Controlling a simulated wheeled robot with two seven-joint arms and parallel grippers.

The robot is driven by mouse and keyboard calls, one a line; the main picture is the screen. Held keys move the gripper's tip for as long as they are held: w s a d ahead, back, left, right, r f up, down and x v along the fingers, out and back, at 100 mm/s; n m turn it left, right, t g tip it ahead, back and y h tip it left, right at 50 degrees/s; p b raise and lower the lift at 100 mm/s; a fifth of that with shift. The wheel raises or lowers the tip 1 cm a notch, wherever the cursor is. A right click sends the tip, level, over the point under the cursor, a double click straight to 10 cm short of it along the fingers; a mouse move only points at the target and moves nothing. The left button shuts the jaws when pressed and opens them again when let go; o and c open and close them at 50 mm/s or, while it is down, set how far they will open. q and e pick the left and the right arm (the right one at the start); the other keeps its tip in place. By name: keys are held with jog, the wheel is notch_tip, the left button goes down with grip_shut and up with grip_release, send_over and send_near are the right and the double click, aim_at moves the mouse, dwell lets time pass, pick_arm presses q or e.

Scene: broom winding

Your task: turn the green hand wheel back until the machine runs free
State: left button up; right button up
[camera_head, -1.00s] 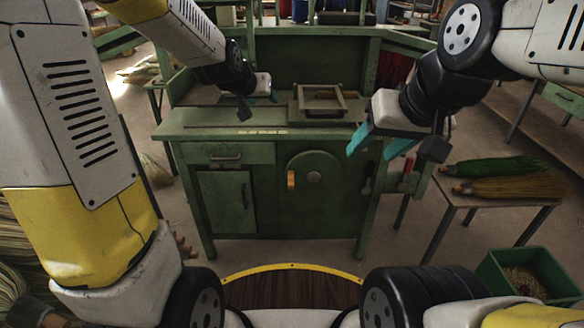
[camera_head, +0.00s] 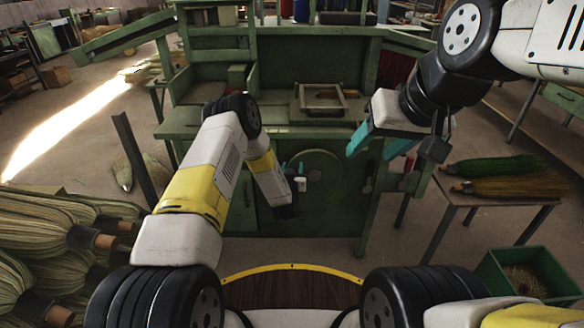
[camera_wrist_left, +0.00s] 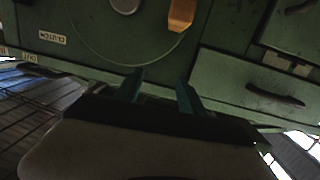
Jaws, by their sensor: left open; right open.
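The green hand wheel (camera_head: 325,165) is a round disc on the front of the green machine, with a pale hub at its centre. In the left wrist view the wheel (camera_wrist_left: 125,42) shows with its orange-brown wooden handle (camera_wrist_left: 182,14). In the head view I cannot make out the handle near my left gripper (camera_head: 293,168). That gripper is open and empty in front of the wheel. In the left wrist view its teal fingers (camera_wrist_left: 158,90) stand apart, with the handle beyond their tips and not between them. My right gripper (camera_head: 374,143) is open and empty at the machine's right front edge.
A wooden frame (camera_head: 322,100) sits on the machine top. A side table (camera_head: 500,202) with brooms and a green bin (camera_head: 530,262) stand right. Several broom heads (camera_head: 60,235) lie left. A drawer with a dark pull (camera_wrist_left: 275,95) is beside the wheel.

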pick_arm(q)
jog(key=s+f+t+y, duration=0.1)
jog(key=s+f, duration=0.4)
jog(key=f, duration=0.3)
jog(key=shift+n, duration=0.3)
jog(key=w, duration=0.7)
jog(key=shift+w+a, duration=0.1)
jog(key=shift+w, duration=0.2)
grip_shut()
dwell(0.4)
